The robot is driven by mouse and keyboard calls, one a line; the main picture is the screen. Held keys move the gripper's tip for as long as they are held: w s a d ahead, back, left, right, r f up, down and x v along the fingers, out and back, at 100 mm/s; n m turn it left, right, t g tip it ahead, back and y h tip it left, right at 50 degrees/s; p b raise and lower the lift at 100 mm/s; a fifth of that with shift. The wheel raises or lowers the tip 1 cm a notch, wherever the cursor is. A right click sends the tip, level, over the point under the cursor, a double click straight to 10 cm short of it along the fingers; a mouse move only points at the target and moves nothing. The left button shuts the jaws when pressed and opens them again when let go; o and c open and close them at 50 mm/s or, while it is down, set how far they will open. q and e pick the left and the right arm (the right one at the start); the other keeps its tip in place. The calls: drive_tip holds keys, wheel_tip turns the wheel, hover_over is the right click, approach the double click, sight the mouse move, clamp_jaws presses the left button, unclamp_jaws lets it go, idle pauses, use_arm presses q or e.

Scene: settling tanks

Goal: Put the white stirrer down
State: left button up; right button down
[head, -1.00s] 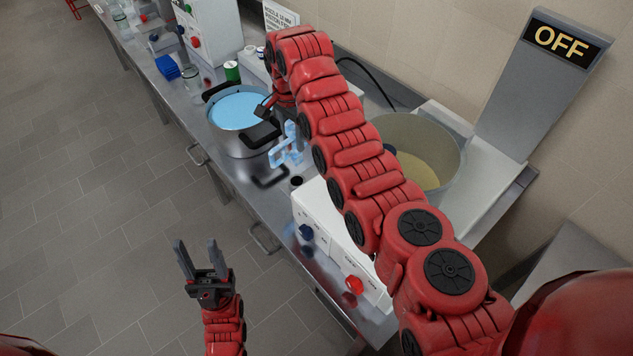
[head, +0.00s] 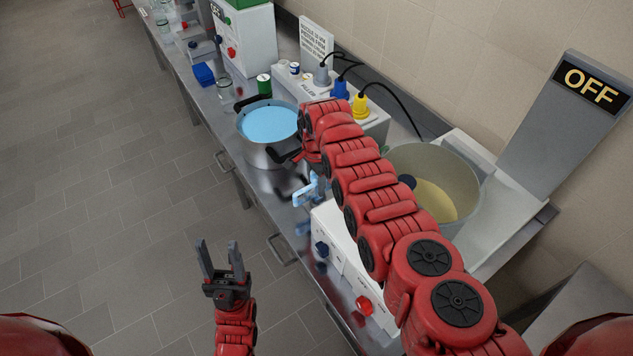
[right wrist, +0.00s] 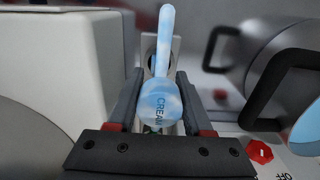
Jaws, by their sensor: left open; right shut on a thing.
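In the head view the stirrer (head: 312,188) shows below the end of my right arm, near the bench's front edge, between the pot and a white box; my arm partly hides that gripper. I cannot tell whether the stirrer touches the bench (head: 228,128). My left gripper (head: 221,258) is open and empty, over the floor in front of the bench.
A pot of blue liquid (head: 268,124) with black handles stands left of the stirrer. A white control box (head: 335,240) with knobs is nearer me. A large tub (head: 440,165) and OFF panel (head: 585,85) are at right. Glassware, a green can (head: 264,84) and plugged cables stand behind.

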drive_tip(key=shift+f, duration=0.1)
drive_tip(key=shift+f, duration=0.15)
drive_tip(key=shift+c, duration=1.5)
unclamp_jaws()
